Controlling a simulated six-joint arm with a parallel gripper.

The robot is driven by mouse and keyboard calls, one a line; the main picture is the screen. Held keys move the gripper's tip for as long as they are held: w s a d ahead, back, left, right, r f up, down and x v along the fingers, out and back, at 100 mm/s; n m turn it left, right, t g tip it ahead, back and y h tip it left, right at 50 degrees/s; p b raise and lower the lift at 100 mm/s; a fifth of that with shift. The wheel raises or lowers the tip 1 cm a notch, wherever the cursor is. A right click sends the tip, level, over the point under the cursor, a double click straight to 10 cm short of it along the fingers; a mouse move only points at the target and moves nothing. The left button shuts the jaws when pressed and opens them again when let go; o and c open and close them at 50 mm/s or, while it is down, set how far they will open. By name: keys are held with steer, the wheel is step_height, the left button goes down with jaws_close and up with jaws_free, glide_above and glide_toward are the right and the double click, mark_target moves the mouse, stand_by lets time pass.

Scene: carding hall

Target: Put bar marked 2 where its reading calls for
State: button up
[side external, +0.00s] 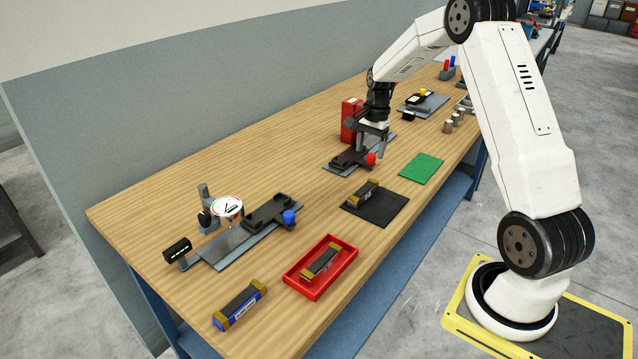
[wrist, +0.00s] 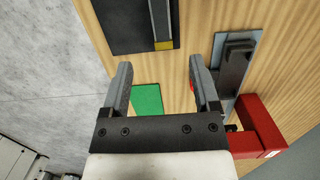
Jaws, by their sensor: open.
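Three dark bars with brass-coloured ends show in the side view. One with blue sides and a white label (side external: 239,305) lies on the bare table at the front left. One lies in the red tray (side external: 293,279). One (side external: 362,193) lies on the black mat (side external: 386,213); it is partly in the wrist view (wrist: 160,22). I cannot read a 2 on any of them. A dial gauge (side external: 228,207) stands by a black cradle on a grey plate; its reading is too small to tell. My gripper (side external: 372,150) is open and empty above the red-knobbed fixture's area; it also shows in the wrist view (wrist: 160,72).
A green mat (side external: 421,168) lies bare, right of the black mat. A red upright block (side external: 351,120) stands behind the red-knobbed fixture (side external: 347,160). Metal cylinders (side external: 453,121) and another fixture (side external: 423,103) stand farther back. Bare wood lies between the gauge and the red-knobbed fixture.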

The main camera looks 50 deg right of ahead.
steer(key=shift+a, duration=0.1)
steer(key=s+a+n+t, duration=0.1)
steer(key=s+a+n, duration=0.3)
steer(key=a, duration=0.5)
steer(key=s+a+n+h, duration=0.1)
steer(key=s+a+n, duration=0.4)
steer(key=a+n, duration=0.3)
steer(key=s+a+r+n+t, duration=0.1)
steer(key=s+a+n, duration=0.3)
steer(key=a, duration=0.6)
steer(key=shift+s+a+n+t, duration=0.2)
steer(key=shift+n+t, duration=0.1)
steer(key=shift+n, duration=0.7)
